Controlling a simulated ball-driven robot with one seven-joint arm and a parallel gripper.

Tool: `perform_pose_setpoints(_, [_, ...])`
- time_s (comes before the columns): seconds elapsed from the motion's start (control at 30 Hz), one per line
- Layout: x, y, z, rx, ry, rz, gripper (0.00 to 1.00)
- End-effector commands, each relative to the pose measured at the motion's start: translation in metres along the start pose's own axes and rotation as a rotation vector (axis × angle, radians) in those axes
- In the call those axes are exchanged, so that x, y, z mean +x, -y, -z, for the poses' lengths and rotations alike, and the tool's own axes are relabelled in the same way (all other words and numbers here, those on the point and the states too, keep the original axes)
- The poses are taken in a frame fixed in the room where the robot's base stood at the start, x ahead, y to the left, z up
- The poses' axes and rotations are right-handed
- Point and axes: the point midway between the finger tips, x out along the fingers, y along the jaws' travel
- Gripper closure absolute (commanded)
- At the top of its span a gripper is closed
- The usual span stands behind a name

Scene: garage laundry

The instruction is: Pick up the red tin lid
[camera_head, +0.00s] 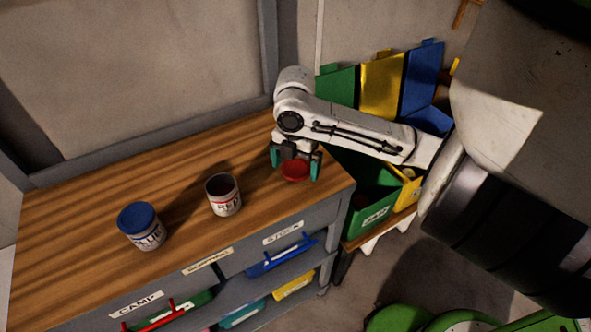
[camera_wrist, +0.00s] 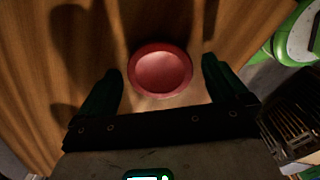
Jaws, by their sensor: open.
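The red tin lid (camera_head: 296,171) lies flat on the wooden bench top near its right end. In the wrist view the lid (camera_wrist: 160,70) is a round red disc with a raised rim. My gripper (camera_head: 295,172) is open above the lid. In the wrist view its two dark green fingers (camera_wrist: 162,82) stand to the left and right of the lid, with a gap on each side. An open tin labelled RED (camera_head: 224,197) stands upright to the left of the lid.
A tin labelled BLUE with a blue lid (camera_head: 141,227) stands farther left on the bench (camera_head: 75,225). Labelled drawers and shelves are below the bench's front edge. Green, yellow and blue bins (camera_head: 372,200) stand right of the bench. The back of the bench top is clear.

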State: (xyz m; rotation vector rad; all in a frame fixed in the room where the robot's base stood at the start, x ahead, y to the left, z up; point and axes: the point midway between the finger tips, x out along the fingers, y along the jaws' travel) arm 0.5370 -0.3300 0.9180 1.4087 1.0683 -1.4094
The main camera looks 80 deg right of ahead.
Motion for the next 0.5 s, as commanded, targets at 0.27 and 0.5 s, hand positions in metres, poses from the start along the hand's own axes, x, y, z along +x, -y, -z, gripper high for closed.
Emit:
perform_pose_setpoints(0.27, [0.0009, 0.0000, -0.0001, 0.000, 0.000, 0.000, 0.05])
perform_pose_setpoints(0.5, [0.0007, 0.0000, 0.0000, 0.000, 0.000, 0.000, 0.28])
